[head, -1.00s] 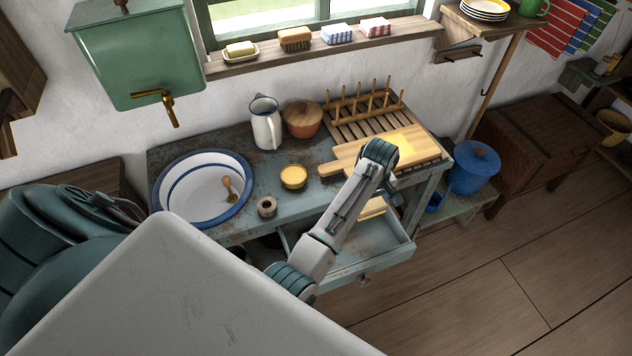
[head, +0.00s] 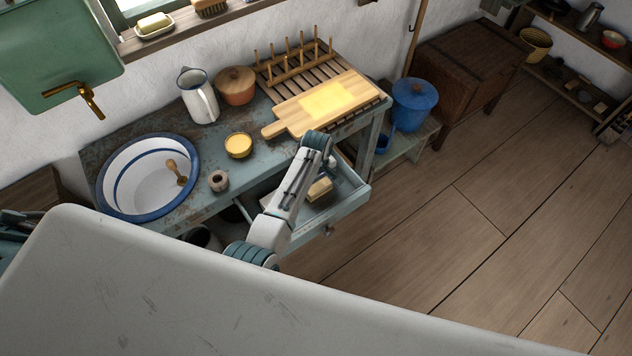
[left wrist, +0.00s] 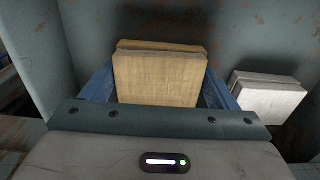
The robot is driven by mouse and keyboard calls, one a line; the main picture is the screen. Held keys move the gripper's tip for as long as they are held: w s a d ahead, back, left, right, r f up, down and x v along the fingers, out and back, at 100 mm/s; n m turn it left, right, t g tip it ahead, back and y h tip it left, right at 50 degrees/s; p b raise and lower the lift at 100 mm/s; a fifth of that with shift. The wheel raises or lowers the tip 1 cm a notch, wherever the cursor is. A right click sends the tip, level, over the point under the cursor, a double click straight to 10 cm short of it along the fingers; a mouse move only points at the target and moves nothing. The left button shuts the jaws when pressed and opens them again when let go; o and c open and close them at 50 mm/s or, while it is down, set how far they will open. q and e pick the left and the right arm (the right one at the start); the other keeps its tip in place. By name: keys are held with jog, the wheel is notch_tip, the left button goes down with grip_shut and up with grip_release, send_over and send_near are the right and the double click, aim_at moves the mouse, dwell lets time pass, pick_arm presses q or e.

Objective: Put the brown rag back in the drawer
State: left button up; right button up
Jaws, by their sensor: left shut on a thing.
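The tan-brown rag (left wrist: 158,78) is a folded block between the blue fingers of my left gripper (left wrist: 157,88), which is shut on it. In the head view the rag (head: 320,188) shows below the left gripper (head: 327,166), within the outline of the open drawer (head: 346,207). I cannot tell whether the rag touches the drawer floor. A whitish folded cloth (left wrist: 268,97) lies to the right of the rag in the left wrist view, apart from it. My right gripper is not in view.
The drawer sticks out under the worn blue table. A blue pot (head: 414,103) stands right. The floor there is clear.

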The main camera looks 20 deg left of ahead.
pick_arm(q)
jog(key=shift+f, duration=0.1)
jog(key=o, duration=0.8)
notch_tip(320, 180, up, 12)
jog(key=shift+r+b, duration=0.15)
jog(key=shift+b, duration=0.6)
